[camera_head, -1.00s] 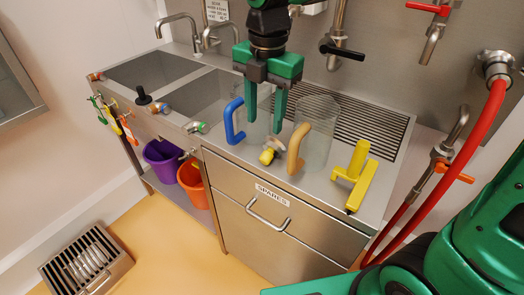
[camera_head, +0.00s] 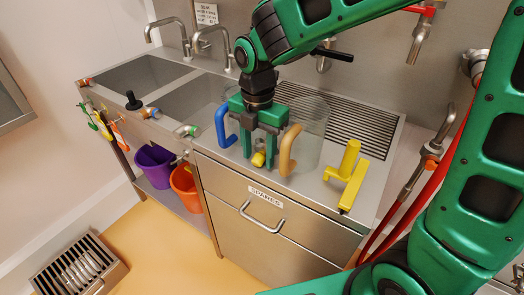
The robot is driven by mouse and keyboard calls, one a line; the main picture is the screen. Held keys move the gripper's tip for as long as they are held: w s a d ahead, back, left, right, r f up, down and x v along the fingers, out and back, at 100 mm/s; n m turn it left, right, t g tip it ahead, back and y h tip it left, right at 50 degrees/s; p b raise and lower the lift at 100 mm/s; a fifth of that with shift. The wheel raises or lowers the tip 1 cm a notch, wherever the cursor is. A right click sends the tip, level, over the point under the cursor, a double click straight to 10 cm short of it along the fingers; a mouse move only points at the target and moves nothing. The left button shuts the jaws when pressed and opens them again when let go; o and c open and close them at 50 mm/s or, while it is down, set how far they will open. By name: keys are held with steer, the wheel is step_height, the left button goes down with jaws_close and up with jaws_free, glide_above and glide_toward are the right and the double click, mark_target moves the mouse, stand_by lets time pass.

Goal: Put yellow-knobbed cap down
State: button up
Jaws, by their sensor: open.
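The yellow-knobbed cap (camera_head: 258,159) lies on the steel counter between the two clear jugs, its yellow knob toward the front edge. The rest of the cap is mostly hidden behind my gripper. My gripper (camera_head: 258,161) is low over the counter, pointing down, with its green fingers apart. In the picture one finger is on each side of the yellow knob; I cannot tell whether either touches it.
A jug with a blue handle (camera_head: 222,127) stands close left, and one with a tan handle (camera_head: 288,150) close right. A yellow T-shaped tool (camera_head: 346,176) lies farther right. The ridged drainboard (camera_head: 360,128) is clear. Sinks (camera_head: 150,72) are at left.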

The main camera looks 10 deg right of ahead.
steer(key=shift+f, duration=0.3)
jaws_close()
